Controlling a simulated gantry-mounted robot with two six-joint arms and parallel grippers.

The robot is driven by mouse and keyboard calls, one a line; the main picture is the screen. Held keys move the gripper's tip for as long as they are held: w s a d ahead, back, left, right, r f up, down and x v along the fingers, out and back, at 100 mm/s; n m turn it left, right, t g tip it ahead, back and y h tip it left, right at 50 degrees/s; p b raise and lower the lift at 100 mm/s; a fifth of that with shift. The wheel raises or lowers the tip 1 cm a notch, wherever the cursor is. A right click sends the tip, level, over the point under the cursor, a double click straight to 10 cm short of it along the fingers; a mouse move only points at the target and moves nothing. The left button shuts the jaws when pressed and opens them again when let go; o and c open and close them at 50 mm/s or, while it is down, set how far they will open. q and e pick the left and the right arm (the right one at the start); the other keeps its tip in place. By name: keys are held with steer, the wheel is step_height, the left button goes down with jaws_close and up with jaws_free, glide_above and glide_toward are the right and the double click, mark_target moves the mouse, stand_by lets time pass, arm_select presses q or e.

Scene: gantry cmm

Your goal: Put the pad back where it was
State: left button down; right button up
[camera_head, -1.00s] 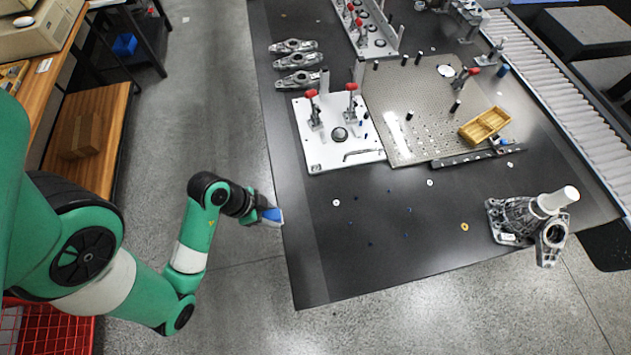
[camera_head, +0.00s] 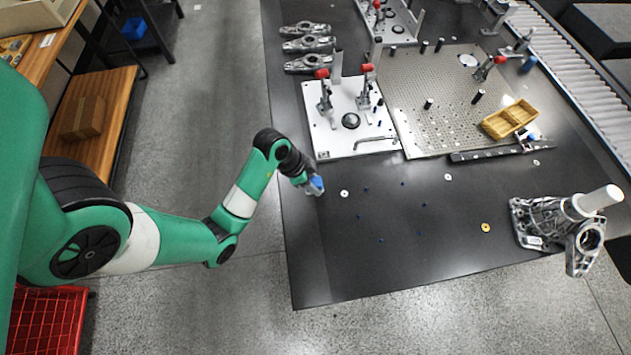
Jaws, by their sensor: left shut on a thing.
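My left gripper (camera_head: 309,188) is shut on a small blue and white pad (camera_head: 317,184). It holds the pad over the left edge of the dark table (camera_head: 350,270), just below the white fixture plate (camera_head: 345,152). The jaws partly hide the pad, and I cannot tell its height above the table. My right gripper is not in view.
The white plate carries red-handled clamps (camera_head: 322,75). A perforated plate (camera_head: 440,120) with a yellow tray (camera_head: 509,118) lies to its right. Washers and small blue bits (camera_head: 402,184) are scattered in front. A metal casting (camera_head: 545,225) stands at the right.

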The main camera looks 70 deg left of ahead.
arm_select(q)
steer(key=f+b, duration=0.3)
steer(key=f, duration=0.1)
steer(key=shift+w+a+f, duration=0.1)
steer(key=shift+w+a, duration=0.1)
steer(key=shift+w, duration=0.1)
steer(key=shift+s+r, duration=0.1)
steer(key=shift+r, duration=0.1)
steer(key=shift+f, duration=0.2)
steer(key=shift+c, duration=1.7)
jaws_free()
steer(key=shift+r, duration=0.15)
